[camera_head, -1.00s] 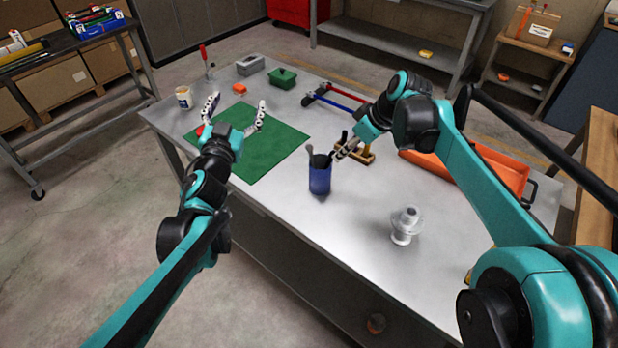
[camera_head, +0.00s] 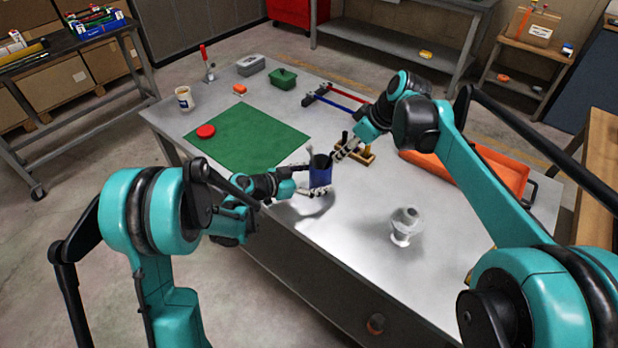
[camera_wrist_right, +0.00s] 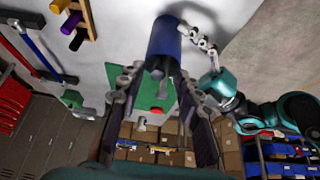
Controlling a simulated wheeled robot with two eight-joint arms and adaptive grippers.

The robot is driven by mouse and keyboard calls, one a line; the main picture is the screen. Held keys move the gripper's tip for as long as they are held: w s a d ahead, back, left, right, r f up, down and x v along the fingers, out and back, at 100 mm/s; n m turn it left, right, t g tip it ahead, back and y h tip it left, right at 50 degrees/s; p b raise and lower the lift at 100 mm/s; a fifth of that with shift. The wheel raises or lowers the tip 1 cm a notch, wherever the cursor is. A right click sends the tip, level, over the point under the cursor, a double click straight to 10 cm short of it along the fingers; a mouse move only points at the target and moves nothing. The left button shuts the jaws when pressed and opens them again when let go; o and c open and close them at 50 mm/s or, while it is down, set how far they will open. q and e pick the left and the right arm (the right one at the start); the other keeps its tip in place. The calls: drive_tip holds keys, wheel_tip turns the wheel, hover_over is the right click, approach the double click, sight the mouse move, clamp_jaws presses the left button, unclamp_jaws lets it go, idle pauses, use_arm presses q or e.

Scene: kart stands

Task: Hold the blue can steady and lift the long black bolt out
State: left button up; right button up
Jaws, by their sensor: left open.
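The blue can (camera_head: 320,176) stands upright on the metal table. Dark contents show at its mouth, and I cannot clearly make out the long black bolt among them. My left gripper (camera_head: 309,181) is open at the can, with one finger near its upper left side and the other low at its front; I cannot tell whether they touch it. My right gripper (camera_head: 343,150) is beside the can's rim, at its upper right. In the right wrist view its fingers (camera_wrist_right: 160,88) are apart with nothing clearly between them, and the can (camera_wrist_right: 168,42) is just ahead.
A wooden rack (camera_head: 366,157) with pegs stands right behind the can. A white fitting (camera_head: 405,226) is at front right, an orange tray (camera_head: 440,172) at right. A green mat (camera_head: 245,140) with a red disc (camera_head: 206,131) lies left. The front middle is clear.

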use_arm(q)
drive_tip(key=x, duration=0.5)
drive_tip(key=shift+w+d, duration=0.15)
drive_tip(key=shift+d, duration=0.05)
drive_tip(key=c, duration=1.3)
use_arm(e)
drive_tip(key=shift+o, duration=0.4)
use_arm(q)
drive_tip(key=shift+c, duration=0.2)
use_arm(e)
drive_tip(key=shift+o, duration=0.5)
drive_tip(key=shift+s+r+m, duration=0.15)
drive_tip(key=shift+r+m, duration=0.3)
drive_tip(key=shift+m, duration=0.35)
use_arm(q)
drive_tip(key=shift+c, duration=0.2)
use_arm(e)
drive_tip(key=m+t+h, duration=0.1)
drive_tip(key=m+h, duration=0.1)
drive_tip(key=m, duration=0.9)
approach(334, 153)
use_arm(q)
drive_tip(key=shift+c, duration=0.2)
use_arm(e)
drive_tip(key=x, duration=1)
drive_tip(key=shift+f, duration=0.1)
